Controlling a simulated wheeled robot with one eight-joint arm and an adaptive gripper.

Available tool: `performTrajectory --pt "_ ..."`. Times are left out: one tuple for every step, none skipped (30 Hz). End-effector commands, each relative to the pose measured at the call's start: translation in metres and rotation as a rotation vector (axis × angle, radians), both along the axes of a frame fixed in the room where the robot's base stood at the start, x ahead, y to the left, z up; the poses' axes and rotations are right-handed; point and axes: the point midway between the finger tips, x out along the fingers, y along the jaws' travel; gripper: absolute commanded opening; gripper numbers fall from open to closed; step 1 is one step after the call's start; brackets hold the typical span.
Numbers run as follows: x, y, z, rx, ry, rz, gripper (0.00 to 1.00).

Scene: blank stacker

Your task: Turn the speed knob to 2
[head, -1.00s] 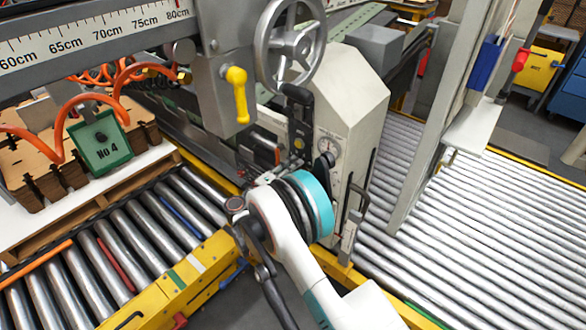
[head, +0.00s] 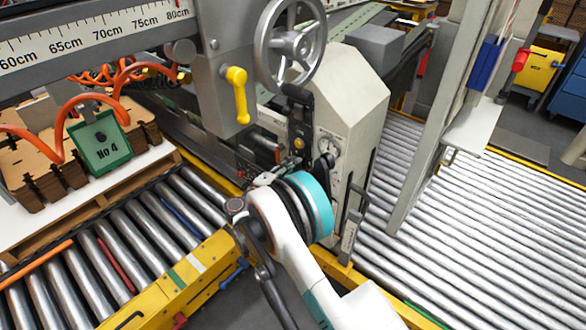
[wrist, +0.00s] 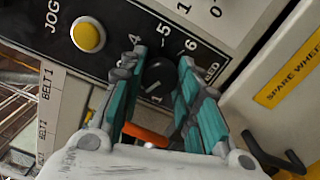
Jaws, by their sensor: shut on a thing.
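The black speed knob (wrist: 158,74) sits on a dark panel between my two teal fingers in the wrist view. My gripper (wrist: 160,66) is shut on it, one finger on each side. Printed numbers 4, 5 and 6 show around the knob, and the end of a word, "ED", is beside the right finger. A small pale mark shows on the knob's lower part, but I cannot tell which number it indicates. In the head view my wrist is at the grey machine housing (head: 352,100), and the knob cannot be made out.
A yellow button (wrist: 88,36) marked JOG is close to the left finger. A black hook (wrist: 275,150) is at lower right in the wrist view. A handwheel (head: 290,42) and a yellow lever (head: 237,94) are above my wrist; roller conveyors (head: 470,220) lie on both sides.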

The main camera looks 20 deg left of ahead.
Motion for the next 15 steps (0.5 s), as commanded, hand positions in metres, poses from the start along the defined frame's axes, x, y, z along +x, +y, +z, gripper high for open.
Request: performTrajectory --pt "-0.0003 0.0005 -0.0007 0.001 0.001 0.001 0.06" --pt "-0.0003 0.0005 -0.0007 0.001 0.001 0.001 0.06" --pt "-0.0003 0.0005 -0.0008 0.001 0.001 0.001 0.06" --pt "-0.0003 0.0005 -0.0008 0.001 0.001 0.001 0.35" --pt "-0.0003 0.0005 -0.0007 0.001 0.001 0.001 0.41" --pt "-0.0003 0.0005 -0.0007 0.001 0.001 0.001 0.51" --pt "-0.0003 0.0004 -0.0007 0.001 0.001 0.001 0.51" --pt "-0.0002 0.0004 -0.0006 0.001 0.001 0.001 0.51" --pt "-0.0003 0.0003 -0.0005 0.001 0.001 0.001 0.51" --pt "-0.0002 0.0003 -0.0005 0.001 0.001 0.001 0.51" --pt "-0.0002 0.0003 -0.0005 0.001 0.001 0.001 0.51" --pt "-0.0002 0.0002 -0.0004 0.001 0.001 0.001 0.51" --pt "-0.0001 0.0002 -0.0003 0.001 0.000 0.000 0.51" --pt "-0.0002 0.0001 -0.0003 0.001 0.000 0.000 0.51" --pt "-0.0002 0.0002 -0.0002 0.001 0.000 0.000 0.51"
